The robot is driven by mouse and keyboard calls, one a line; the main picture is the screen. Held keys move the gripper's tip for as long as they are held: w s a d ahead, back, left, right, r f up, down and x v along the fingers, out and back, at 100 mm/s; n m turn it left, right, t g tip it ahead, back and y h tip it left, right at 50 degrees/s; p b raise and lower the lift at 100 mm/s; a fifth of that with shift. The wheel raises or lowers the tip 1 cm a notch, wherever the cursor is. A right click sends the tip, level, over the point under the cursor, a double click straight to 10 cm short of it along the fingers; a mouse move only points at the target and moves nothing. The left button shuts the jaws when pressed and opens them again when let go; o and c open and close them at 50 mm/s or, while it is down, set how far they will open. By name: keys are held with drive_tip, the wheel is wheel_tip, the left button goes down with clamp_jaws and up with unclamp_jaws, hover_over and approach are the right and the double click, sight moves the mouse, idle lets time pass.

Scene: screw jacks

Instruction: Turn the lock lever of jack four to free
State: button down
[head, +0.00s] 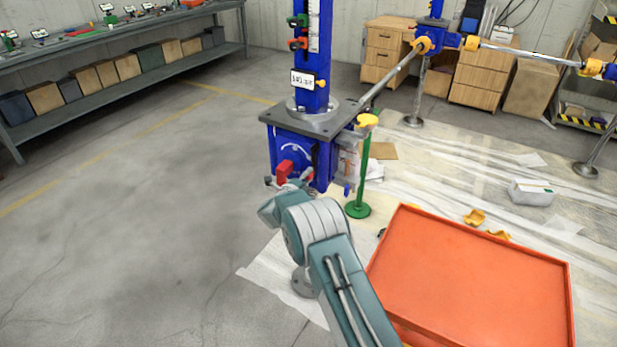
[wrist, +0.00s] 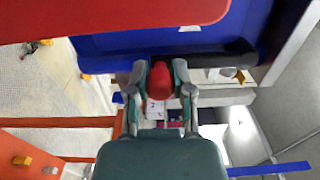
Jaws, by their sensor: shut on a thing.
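A blue screw jack (head: 304,150) stands in the middle of the head view, with a grey plate and a blue column above its gearbox. A white curved mark shows on its front face, and a red part (head: 284,172) sits below that mark. In the wrist view, my gripper (wrist: 160,80) has its two fingers on either side of a red rounded knob (wrist: 160,77), shut on it. This looks like the lock lever's handle. In the head view, my gripper (head: 290,186) is at the jack's lower front; the fingertips are small and partly hidden. The label on the column is too small to read.
An orange tray (head: 470,285) lies at the lower right, close to my arm. A green stand with a yellow top (head: 358,208) stands right of the jack. A shaft (head: 388,78) runs behind to another jack. The floor at left is clear.

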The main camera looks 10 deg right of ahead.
drive_tip(key=shift+f, duration=0.3)
drive_tip(key=c, duration=0.5)
unclamp_jaws()
drive_tip(key=shift+r, duration=0.1)
drive_tip(key=shift+s+a, duration=0.3)
drive_tip(key=shift+s, duration=0.05)
drive_tip(key=v, duration=1.1)
